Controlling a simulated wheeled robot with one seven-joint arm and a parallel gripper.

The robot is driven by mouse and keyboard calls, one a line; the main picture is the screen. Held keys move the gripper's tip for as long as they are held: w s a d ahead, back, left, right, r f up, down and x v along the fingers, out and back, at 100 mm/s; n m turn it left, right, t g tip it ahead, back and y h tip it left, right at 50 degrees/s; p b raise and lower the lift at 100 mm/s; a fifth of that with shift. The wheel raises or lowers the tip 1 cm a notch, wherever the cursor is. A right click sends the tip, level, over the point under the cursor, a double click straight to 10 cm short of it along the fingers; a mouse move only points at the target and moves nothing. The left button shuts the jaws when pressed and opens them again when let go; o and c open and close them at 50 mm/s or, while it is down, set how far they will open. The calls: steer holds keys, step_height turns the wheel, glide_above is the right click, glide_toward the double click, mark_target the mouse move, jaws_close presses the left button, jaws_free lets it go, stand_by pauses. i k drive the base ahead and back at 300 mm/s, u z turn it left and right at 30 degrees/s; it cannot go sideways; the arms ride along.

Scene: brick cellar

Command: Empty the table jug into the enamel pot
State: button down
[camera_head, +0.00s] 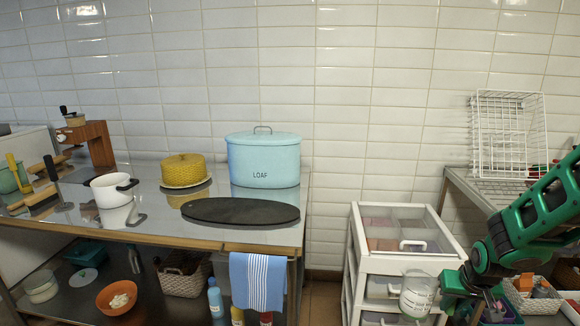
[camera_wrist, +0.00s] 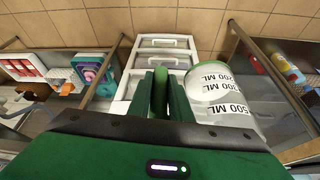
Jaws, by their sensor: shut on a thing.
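The clear jug (camera_head: 417,295) is held in front of the white drawer unit and looks roughly upright. In the wrist view the jug (camera_wrist: 225,95) shows ML marks and a green handle. My gripper (camera_head: 455,284) is shut on that handle; its fingers (camera_wrist: 161,95) clasp it in the wrist view. The jug's contents are hard to make out. The white enamel pot (camera_head: 107,193), with a dark handle pointing right, stands on the metal table at left, far from my gripper. The pot's inside is hardly visible.
The drawer unit (camera_head: 398,264) stands between table and arm.

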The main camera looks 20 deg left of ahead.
mark_target(111, 190)
steer(key=u, duration=1.95)
steer(key=i, duration=1.05)
steer(key=k, duration=0.9)
steer(key=u, duration=0.05)
